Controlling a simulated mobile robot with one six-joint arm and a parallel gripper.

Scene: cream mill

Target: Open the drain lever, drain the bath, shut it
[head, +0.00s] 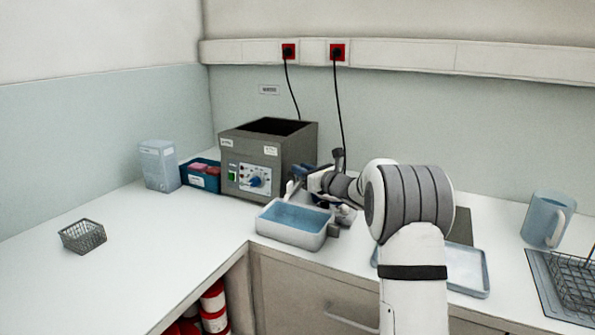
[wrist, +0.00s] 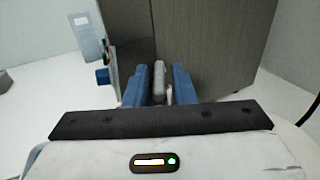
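The bath (head: 238,148) is a grey-brown box with a dark open top; it fills the upper right of the wrist view (wrist: 215,45). Its front has a blue knob, a green switch and small labels. My gripper (head: 297,184) is low at the bath's right front corner. In the wrist view, its two blue fingers stand apart on either side of a grey upright bar (wrist: 159,80), apparently the drain lever. A gap shows at the right finger; contact on the left is unclear. The lever is hidden in the head view. A white tray (head: 290,238) holding blue liquid stands below my gripper.
A teal box (head: 201,182) with pink items and a clear container (head: 159,166) stand left of the bath. A wire basket (head: 82,236) is farther left. A jug (head: 547,219), a flat tray (head: 468,271) and a wire rack (head: 573,284) are right.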

